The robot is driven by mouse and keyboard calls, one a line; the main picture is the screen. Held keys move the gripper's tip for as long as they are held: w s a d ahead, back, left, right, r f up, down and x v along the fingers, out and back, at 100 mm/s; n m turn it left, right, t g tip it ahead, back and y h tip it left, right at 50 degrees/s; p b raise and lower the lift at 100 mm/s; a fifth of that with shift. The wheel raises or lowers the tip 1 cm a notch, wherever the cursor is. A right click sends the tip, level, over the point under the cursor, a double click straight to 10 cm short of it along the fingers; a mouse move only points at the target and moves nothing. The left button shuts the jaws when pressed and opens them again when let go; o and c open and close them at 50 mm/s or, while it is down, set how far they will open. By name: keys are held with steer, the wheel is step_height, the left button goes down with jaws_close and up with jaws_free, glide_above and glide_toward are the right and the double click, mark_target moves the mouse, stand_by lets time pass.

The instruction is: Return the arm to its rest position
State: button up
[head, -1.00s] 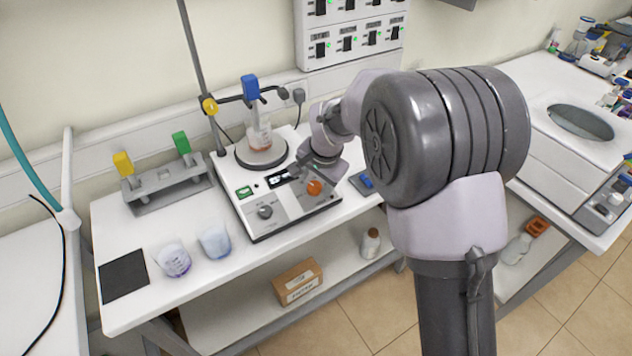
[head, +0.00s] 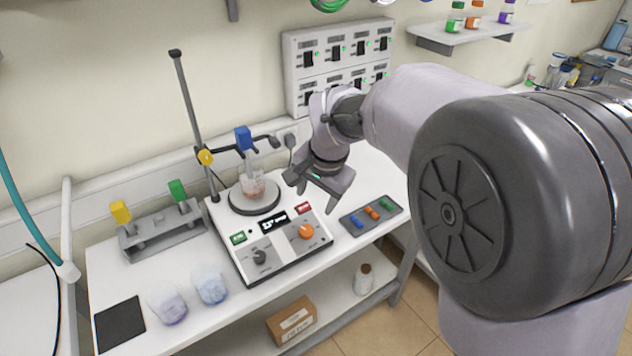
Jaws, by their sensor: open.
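My gripper (head: 322,200) is in the head view, above the right end of the hotplate device. Its jaws are open and point down, with nothing seen between them. My arm reaches in from the right, and its large joint fills the right side of the picture. The hotplate device (head: 285,262) has an orange knob (head: 306,231), a grey knob, a small display, and green and red labelled buttons. A flask (head: 252,187) with brownish liquid is on the device's round plate, next to a stand with a blue clamp (head: 243,138).
A grey tray (head: 352,226) with blue, orange and green pieces lies right of the device. Two beakers (head: 210,287) (head: 168,306), a black pad (head: 119,323) and a rack (head: 158,236) with yellow and green tops occupy the left. A switch panel (head: 325,77) hangs behind. A box (head: 292,322) sits below.

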steer(key=s+d+r+n+t+b, duration=0.15)
steer(key=s+d, duration=0.25)
steer(key=s, duration=0.4)
steer(key=s+d+r+b, duration=0.25)
steer(key=s+d, duration=0.25)
steer(key=s, duration=0.4)
steer(key=s+d+f+b, duration=0.1)
steer(key=s+f, duration=0.3)
steer(key=s, duration=0.5)
steer(key=shift+s+d+n+t+y+b, duration=0.35)
steer(key=shift+t+b, duration=0.1)
steer(key=shift+b, duration=0.2)
steer(key=shift+f, duration=0.1)
